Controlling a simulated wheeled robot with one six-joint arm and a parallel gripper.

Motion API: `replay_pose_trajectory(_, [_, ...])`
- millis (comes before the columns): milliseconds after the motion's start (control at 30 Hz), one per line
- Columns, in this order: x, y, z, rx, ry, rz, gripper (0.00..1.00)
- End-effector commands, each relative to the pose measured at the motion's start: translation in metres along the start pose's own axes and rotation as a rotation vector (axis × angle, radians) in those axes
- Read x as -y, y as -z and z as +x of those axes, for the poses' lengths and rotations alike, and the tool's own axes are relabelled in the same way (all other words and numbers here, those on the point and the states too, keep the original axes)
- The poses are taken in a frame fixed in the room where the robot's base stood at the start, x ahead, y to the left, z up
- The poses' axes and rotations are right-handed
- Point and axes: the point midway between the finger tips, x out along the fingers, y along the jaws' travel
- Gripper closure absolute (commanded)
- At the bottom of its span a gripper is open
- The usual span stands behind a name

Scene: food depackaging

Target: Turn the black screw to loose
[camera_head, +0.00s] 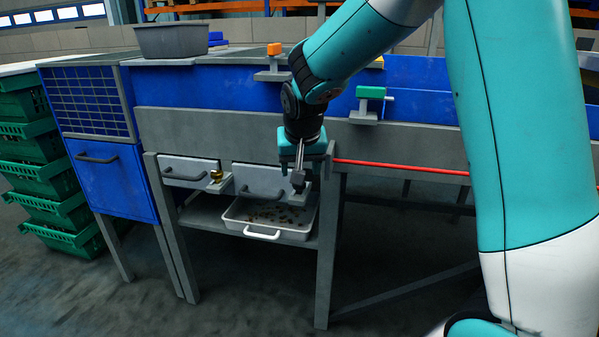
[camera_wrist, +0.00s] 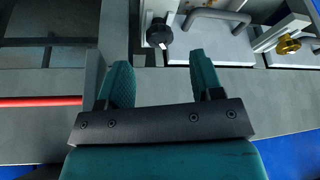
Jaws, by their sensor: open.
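The black screw (camera_wrist: 159,34) is a round dark knob on a light bracket. In the head view the black screw (camera_head: 298,180) sits at the right end of the right-hand drawer front, just below my gripper. My gripper (camera_head: 291,168) points down there. In the wrist view my gripper (camera_wrist: 158,75) has its two teal fingers apart with nothing between them. The fingers do not appear to touch the screw.
A brass screw (camera_wrist: 287,44) sits on a neighbouring bracket; it also shows in the head view (camera_head: 216,175). Grey drawer fronts (camera_head: 258,180) have dark handles. A white tray (camera_head: 232,215) with small bits stands on the shelf below. A red rod (camera_head: 400,167) runs along the bench.

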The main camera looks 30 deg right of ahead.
Motion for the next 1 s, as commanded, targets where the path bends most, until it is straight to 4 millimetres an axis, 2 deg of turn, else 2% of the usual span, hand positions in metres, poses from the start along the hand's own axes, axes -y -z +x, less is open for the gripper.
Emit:
replay_pose_trajectory(33, [0.0, 0.003, -0.02, -0.004, 0.002, 0.0, 0.4])
replay_pose_trajectory(200, [0.0, 0.003, -0.064, -0.005, 0.002, 0.0, 0.4])
replay_pose_trajectory(433, [0.0, 0.002, -0.108, -0.003, 0.0, 0.001, 0.4])
replay_pose_trajectory(633, [0.0, 0.001, -0.123, -0.001, -0.001, 0.001, 0.4])
replay_pose_trajectory(1000, [0.002, -0.004, -0.125, 0.005, 0.008, -0.015, 0.4])
